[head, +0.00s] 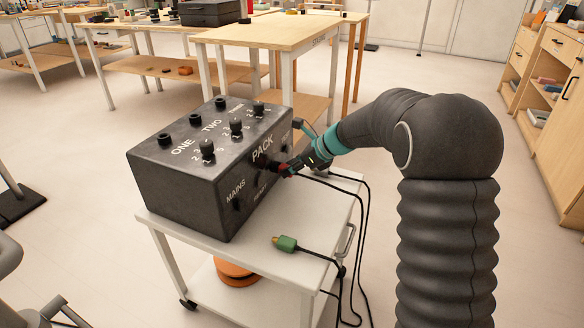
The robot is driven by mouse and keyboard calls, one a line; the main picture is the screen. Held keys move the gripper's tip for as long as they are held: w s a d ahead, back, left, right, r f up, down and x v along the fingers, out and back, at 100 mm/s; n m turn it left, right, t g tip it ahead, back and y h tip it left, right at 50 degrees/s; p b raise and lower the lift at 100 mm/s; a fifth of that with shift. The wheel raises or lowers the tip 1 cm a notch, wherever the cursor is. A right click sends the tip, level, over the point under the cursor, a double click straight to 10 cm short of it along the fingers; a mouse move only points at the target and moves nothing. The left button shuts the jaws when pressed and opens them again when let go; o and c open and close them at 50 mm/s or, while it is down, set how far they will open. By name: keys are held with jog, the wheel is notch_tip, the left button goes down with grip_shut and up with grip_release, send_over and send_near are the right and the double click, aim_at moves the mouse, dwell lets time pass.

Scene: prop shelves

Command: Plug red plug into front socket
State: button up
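A dark box (185,180) stands on a white trolley, with lettering such as ONE, TWO, PACK and MAINS. Its right-hand side has dark round sockets, one (262,161) just below the word PACK. My gripper (297,165) is at that side, its fingers around a small red plug (284,171). The red plug points at the box close to the socket below PACK; whether it touches or is inside cannot be told at this size. A black cable runs from near the gripper over the trolley's right edge. The fingertips are small and partly hidden.
A green plug (285,243) with its cable lies on the front of the trolley top (230,258). Black cables hang off the trolley's right side. An orange object (236,270) sits on the lower shelf. A wooden table (275,33) stands behind; shelves (560,95) are at right.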

jog(key=shift+o, duration=1.4)
jog(key=v, duration=1.2)
